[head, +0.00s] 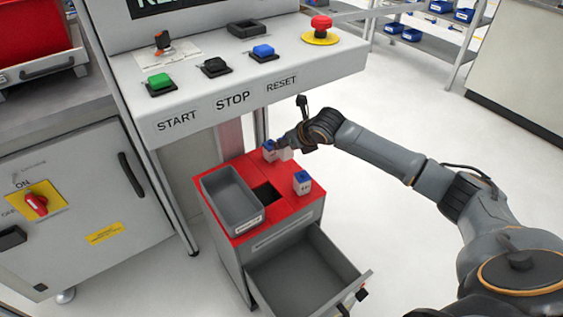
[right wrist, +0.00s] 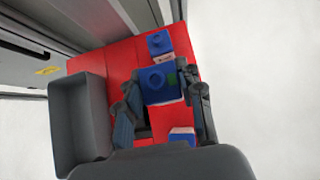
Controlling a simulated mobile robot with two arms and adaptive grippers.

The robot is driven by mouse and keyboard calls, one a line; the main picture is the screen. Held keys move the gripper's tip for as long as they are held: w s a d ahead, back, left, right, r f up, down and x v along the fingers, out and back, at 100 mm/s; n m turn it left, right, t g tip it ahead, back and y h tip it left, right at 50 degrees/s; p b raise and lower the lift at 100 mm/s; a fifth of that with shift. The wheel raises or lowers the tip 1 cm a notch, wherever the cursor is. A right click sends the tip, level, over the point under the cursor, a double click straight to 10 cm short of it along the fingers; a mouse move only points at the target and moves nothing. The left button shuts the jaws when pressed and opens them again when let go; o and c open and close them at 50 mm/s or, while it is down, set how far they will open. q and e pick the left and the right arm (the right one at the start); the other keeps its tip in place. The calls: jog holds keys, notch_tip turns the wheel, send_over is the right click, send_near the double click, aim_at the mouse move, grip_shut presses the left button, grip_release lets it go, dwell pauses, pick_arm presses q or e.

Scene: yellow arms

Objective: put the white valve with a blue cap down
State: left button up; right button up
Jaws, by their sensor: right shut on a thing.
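My right gripper (head: 286,146) is over the back right of a red-topped cabinet (head: 283,214). It is shut on a white valve with a blue cap. In the right wrist view the held valve's blue cap (right wrist: 158,86) sits between the two fingers (right wrist: 162,103). In the head view the gripper hides most of this valve; a white part (head: 286,154) shows beneath. I cannot tell whether its base touches the red top. A second blue-capped valve (head: 269,150) stands just behind it. A third (head: 302,183) stands nearer the front right edge. My left gripper is not in view.
A grey bin (head: 231,199) takes up the left of the red top, beside a dark square opening (head: 266,194). An open drawer (head: 303,272) juts out in front. A control panel (head: 249,97) with START, STOP and RESET buttons overhangs behind. Free red surface lies between the valves.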

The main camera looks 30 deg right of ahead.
aim_at(289, 158)
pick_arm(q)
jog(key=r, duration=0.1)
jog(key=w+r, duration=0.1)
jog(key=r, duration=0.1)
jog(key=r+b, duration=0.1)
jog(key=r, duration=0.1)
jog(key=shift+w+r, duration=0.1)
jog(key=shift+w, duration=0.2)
pick_arm(e)
notch_tip(289, 158, down, 7)
jog(key=shift+f, duration=0.15)
jog(key=shift+f, duration=0.1)
jog(key=o, duration=1.2)
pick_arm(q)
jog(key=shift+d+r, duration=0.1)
pick_arm(e)
jog(key=shift+r, duration=0.2)
jog(key=p+v, duration=0.2)
jog(key=v, duration=1)
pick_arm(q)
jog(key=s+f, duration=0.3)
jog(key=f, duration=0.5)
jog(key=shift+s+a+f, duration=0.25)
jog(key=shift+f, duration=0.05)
